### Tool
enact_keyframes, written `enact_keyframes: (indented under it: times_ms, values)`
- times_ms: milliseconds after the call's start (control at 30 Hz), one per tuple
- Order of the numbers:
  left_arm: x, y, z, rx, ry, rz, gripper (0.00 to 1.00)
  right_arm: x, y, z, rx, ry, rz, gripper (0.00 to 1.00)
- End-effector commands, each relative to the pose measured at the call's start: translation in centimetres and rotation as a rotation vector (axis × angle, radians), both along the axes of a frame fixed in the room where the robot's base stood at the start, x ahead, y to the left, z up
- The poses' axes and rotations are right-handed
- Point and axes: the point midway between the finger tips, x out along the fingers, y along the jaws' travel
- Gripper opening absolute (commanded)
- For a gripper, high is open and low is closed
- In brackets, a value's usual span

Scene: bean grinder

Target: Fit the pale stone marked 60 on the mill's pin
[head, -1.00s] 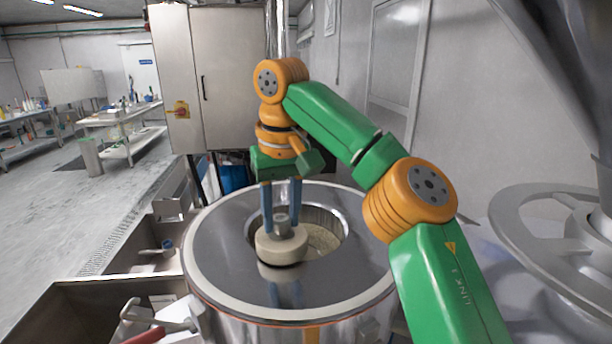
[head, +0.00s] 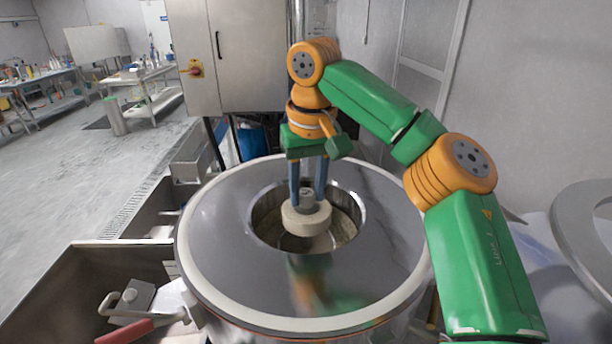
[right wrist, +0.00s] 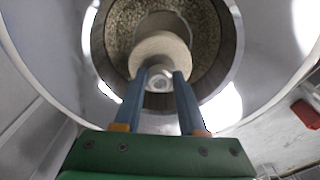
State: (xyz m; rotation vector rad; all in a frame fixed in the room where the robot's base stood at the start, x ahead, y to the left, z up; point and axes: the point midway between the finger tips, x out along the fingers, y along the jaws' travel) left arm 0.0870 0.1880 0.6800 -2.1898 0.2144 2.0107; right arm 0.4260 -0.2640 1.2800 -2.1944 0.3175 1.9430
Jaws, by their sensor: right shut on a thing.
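The pale round stone (head: 306,218) hangs from my right gripper (head: 308,190), whose blue fingers are shut on the grey knob on its top. The stone is over the round opening of the mill (head: 215,245), and its lower edge looks close to the rim level. In the right wrist view, my right gripper (right wrist: 160,78) holds the stone (right wrist: 162,52) above the mill's well (right wrist: 118,25), which has a speckled, grainy inside. The mill's pin is hidden, and no 60 mark is readable. My left gripper is not in view.
A steel bin (head: 60,290) stands at the lower left, with a red-handled lever (head: 125,331) beside the mill. A steel cabinet (head: 245,60) stands behind. A grey ring-shaped part (head: 580,240) is at the right. The mill's flat top is clear around the opening.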

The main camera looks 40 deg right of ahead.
Motion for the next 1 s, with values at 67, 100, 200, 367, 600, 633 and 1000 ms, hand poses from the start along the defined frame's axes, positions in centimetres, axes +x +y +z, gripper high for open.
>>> enact_keyframes:
  times_ms: [67, 100, 200, 367, 600, 633, 1000]
  values:
    - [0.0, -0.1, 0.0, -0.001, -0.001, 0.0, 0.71, 0.0, 0.0, -0.8, -0.001, -0.001, -0.001, 0.0]
    - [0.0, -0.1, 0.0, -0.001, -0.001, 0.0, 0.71, 0.0, 0.0, -1.1, -0.001, 0.0, 0.0, 0.0]
    - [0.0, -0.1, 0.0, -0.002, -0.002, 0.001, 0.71, 0.0, 0.0, -1.8, 0.0, -0.001, 0.0, 0.0]
    - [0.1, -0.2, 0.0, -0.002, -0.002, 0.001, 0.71, 0.0, 0.0, -2.3, 0.001, 0.0, -0.001, 0.0]
    - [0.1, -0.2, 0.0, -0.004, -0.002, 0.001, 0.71, 0.0, 0.0, -2.3, 0.001, 0.0, 0.0, 0.0]
    - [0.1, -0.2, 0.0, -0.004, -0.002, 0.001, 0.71, 0.0, 0.0, -2.3, 0.001, 0.0, 0.0, 0.0]
    - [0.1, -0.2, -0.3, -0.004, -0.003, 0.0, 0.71, -0.3, 0.3, -2.4, 0.001, -0.002, 0.002, 0.0]
